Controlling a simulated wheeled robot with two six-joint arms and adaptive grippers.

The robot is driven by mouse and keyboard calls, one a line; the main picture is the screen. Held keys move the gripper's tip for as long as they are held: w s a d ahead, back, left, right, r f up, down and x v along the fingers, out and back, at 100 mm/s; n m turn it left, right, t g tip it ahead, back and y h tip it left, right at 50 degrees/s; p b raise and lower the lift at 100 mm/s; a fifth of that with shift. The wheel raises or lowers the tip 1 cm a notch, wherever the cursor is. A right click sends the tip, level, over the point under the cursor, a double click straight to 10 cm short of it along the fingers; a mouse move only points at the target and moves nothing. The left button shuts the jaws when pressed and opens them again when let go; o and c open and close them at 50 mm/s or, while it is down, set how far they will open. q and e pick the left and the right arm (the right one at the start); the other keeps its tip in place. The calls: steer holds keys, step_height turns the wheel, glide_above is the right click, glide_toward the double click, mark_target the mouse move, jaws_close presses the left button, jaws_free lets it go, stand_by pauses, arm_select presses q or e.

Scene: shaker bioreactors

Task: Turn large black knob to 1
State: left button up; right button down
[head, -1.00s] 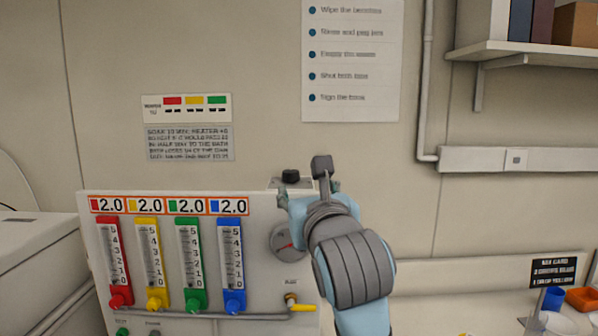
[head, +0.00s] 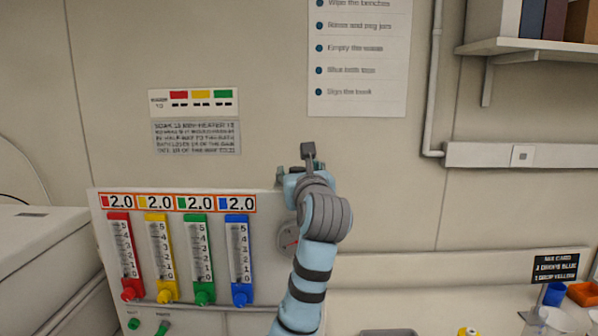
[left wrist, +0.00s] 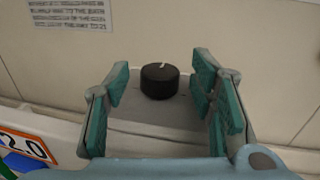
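The large black knob (left wrist: 158,82) shows in the left wrist view, standing on the flat grey top of the gas panel (head: 180,318). A short white mark on the knob's top points away from me. My left gripper (head: 296,172) is over the panel's top right corner in the head view and hides the knob there. In the left wrist view its two green-padded fingers are wide apart, one on each side of the knob, with a clear gap to it. The fingers look empty. My right gripper is not in view.
The panel front carries red, yellow, green and blue flow tubes (head: 240,255) under 2.0 displays, and a round gauge (head: 287,238). A wall stands close behind, with a small colour-bar sign (head: 194,102). Cups and a blue box (head: 554,295) are far right.

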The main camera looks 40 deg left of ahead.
arm_select(q)
steer(key=c, duration=1)
steer(key=shift+w+n+g+y, duration=0.1)
steer(key=shift+n+g+y, duration=0.3)
steer(key=shift+n+g, duration=0.1)
steer(key=n+g+y, duration=0.1)
steer(key=n+g, duration=0.1)
steer(key=g, duration=0.1)
steer(key=n+g+y+p, duration=0.1)
steer(key=g, duration=0.1)
steer(key=shift+w+d+r+y, duration=0.1)
steer(key=shift+w+d+y, duration=0.15)
steer(key=shift+w+y, duration=0.1)
steer(key=n+g+p, duration=0.1)
steer(key=g, duration=0.1)
steer(key=n+g, duration=0.2)
steer(key=shift+w+r+y+p, duration=0.15)
steer(key=shift+w+y+p, duration=0.05)
steer(key=shift+y+p, duration=0.15)
steer(key=shift+w+n+g+p, duration=0.15)
steer(key=shift+n+g+p, duration=0.2)
steer(key=shift+n+g, duration=0.8)
steer(key=shift+g, duration=0.55)
steer(key=shift+f, duration=0.2)
